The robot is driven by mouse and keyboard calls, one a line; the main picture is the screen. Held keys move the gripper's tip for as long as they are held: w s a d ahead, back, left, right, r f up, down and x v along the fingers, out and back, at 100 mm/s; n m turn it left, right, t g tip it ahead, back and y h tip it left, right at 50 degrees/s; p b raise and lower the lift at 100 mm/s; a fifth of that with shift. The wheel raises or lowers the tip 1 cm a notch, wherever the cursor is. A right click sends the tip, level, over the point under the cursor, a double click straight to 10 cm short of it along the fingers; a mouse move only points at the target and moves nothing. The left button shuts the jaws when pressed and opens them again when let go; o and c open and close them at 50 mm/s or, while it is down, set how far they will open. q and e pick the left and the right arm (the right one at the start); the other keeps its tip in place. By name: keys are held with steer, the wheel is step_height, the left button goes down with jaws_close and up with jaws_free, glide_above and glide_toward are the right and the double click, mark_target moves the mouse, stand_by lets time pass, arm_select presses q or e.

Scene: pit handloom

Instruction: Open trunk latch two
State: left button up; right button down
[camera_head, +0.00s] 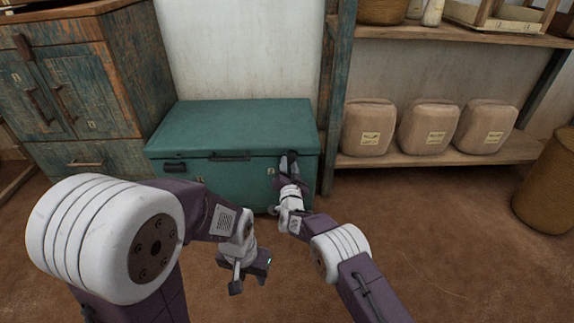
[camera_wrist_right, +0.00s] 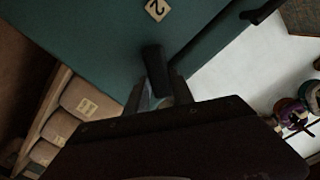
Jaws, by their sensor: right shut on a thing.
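The teal trunk (camera_head: 215,188) stands on the floor against the wall with its lid down. Its left latch (camera_head: 174,168) is dark and lies on the front. My right gripper (camera_head: 288,163) is at the trunk's front right, just below the lid edge, beside a small label. In the right wrist view, my right gripper (camera_wrist_right: 160,88) is shut on latch two (camera_wrist_right: 153,60), a black tab below the label marked 2 (camera_wrist_right: 157,10). In the head view the fingers mostly hide this latch. My left gripper (camera_head: 249,284) hangs open and empty in front of the trunk.
A worn cabinet (camera_head: 95,85) stands left of the trunk. A wooden shelf (camera_head: 450,150) with several wrapped bundles (camera_head: 428,127) is on the right, its post close to the trunk's right end. A round brown basket (camera_head: 548,185) stands far right. The floor in front is clear.

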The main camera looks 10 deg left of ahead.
steer(key=f+m, duration=0.1)
steer(key=m, duration=0.2)
steer(key=d+m, duration=0.1)
steer(key=m, duration=0.3)
steer(key=f+m+b, duration=0.1)
steer(key=m, duration=0.3)
steer(key=shift+w+d+f, duration=0.15)
steer(key=shift+f, duration=0.15)
steer(key=shift+m, duration=0.3)
steer(key=c, duration=1.1)
jaws_free()
